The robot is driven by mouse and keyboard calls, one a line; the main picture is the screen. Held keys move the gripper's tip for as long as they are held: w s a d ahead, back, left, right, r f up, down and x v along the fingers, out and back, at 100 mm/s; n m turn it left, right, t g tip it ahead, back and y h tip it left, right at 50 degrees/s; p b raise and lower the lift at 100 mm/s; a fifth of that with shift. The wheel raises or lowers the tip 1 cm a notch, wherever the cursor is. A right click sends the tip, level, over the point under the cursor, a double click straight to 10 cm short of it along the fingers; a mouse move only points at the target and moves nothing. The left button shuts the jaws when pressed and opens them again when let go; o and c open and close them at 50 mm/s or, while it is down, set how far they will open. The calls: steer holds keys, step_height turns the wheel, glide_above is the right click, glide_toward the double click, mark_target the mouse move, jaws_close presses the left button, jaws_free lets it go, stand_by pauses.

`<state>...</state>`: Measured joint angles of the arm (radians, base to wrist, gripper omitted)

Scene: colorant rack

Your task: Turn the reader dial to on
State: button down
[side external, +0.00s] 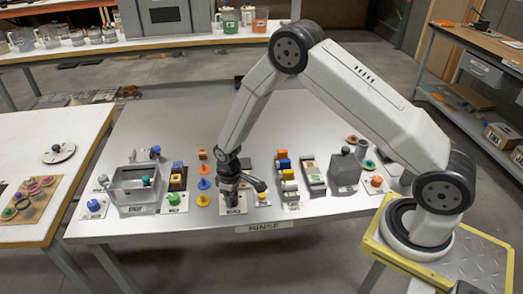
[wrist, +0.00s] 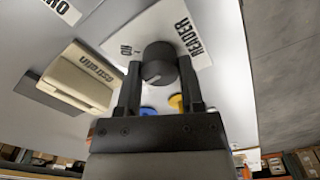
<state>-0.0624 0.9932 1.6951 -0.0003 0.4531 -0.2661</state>
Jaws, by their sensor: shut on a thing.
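The reader dial (wrist: 158,60) is a dark round knob on a white plate (wrist: 195,25) lettered READER, with a small ON mark to the left of the knob in the wrist view. My gripper (wrist: 158,78) has one finger on each side of the dial and is shut on it. A faint light mark shows on the knob near its lower edge; its exact setting is hard to tell. In the side external view my gripper (side external: 231,196) points down over the reader plate (side external: 241,210) and hides most of the dial.
A beige lettered block (wrist: 85,78) sits left of the dial. Blue (wrist: 147,110) and yellow (wrist: 176,101) pieces show just behind my fingers. On the table, a grey bin (side external: 134,193) stands left and colored block racks (side external: 287,178) stand right. The table's front edge is close.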

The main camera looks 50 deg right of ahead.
steer(key=m, duration=0.5)
steer(key=shift+m, duration=0.3)
steer(key=m, duration=0.5)
steer(key=shift+c, duration=1.1)
jaws_free()
steer(key=shift+r, duration=3.9)
